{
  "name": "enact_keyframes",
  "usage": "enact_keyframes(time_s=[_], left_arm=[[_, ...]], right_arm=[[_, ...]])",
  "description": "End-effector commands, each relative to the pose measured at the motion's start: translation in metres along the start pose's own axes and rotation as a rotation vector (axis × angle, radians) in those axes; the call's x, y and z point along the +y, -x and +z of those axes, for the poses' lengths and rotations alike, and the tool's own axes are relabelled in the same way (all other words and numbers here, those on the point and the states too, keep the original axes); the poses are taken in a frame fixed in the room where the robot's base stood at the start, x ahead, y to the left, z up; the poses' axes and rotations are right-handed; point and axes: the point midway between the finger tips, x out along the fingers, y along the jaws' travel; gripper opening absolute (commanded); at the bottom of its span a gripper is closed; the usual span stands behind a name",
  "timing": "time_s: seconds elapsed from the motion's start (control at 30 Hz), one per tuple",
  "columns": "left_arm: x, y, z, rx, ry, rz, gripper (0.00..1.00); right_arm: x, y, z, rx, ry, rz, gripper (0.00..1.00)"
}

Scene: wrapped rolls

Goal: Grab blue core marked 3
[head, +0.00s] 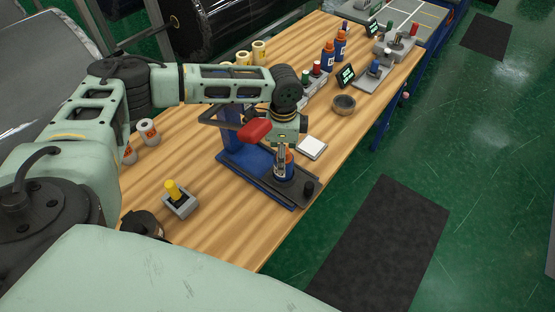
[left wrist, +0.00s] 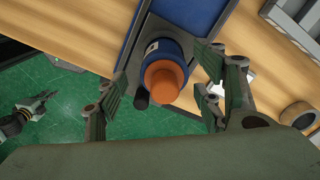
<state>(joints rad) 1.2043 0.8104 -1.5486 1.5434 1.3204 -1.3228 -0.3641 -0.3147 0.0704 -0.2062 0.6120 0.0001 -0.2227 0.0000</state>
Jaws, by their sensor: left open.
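A blue core (head: 285,168) with an orange top stands upright on the dark base of a blue stand (head: 226,160). It also shows in the left wrist view (left wrist: 172,52), with its orange end facing the camera and a small white label on its side. I cannot read a number on it. My left gripper (head: 282,152) is directly above it, pointing down. In the left wrist view its open fingers (left wrist: 166,85) are on either side of the core, with no clear contact. The fingers partly hide the core in the head view.
The stand has a red handle (head: 255,130) close to my left wrist and a black knob (head: 309,188) at its front. A white pad (head: 312,147), a round bowl (head: 343,104) and a yellow-knobbed block (head: 180,200) are nearby. Blue-and-orange bottles (head: 328,57) stand farther back.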

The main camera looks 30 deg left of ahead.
Motion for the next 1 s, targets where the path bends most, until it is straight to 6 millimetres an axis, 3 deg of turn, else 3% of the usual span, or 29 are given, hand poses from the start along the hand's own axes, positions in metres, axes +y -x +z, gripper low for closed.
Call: enact_keyframes(time_s=[0.1, 0.23, 0.4, 0.63, 1.0], left_arm=[[0.0, -0.011, 0.0, -0.003, 0.0, 0.002, 0.62], [0.0, -0.032, -0.001, -0.004, -0.001, 0.002, 0.62], [-0.001, -0.051, -0.001, -0.002, 0.0, 0.001, 0.62], [-0.001, -0.053, -0.002, 0.0, 0.0, 0.0, 0.62], [-0.001, -0.053, -0.002, 0.0, 0.0, 0.0, 0.31]], right_arm=[[0.025, 0.014, -0.021, 0.03, -0.003, 0.029, 0.0], [0.035, 0.027, -0.034, 0.048, -0.003, 0.041, 0.0], [0.021, 0.029, -0.03, 0.042, -0.004, 0.025, 0.0], [-0.002, 0.028, -0.009, 0.01, -0.002, -0.002, 0.0], [0.013, 0.028, -0.017, 0.022, -0.001, 0.015, 0.0]])
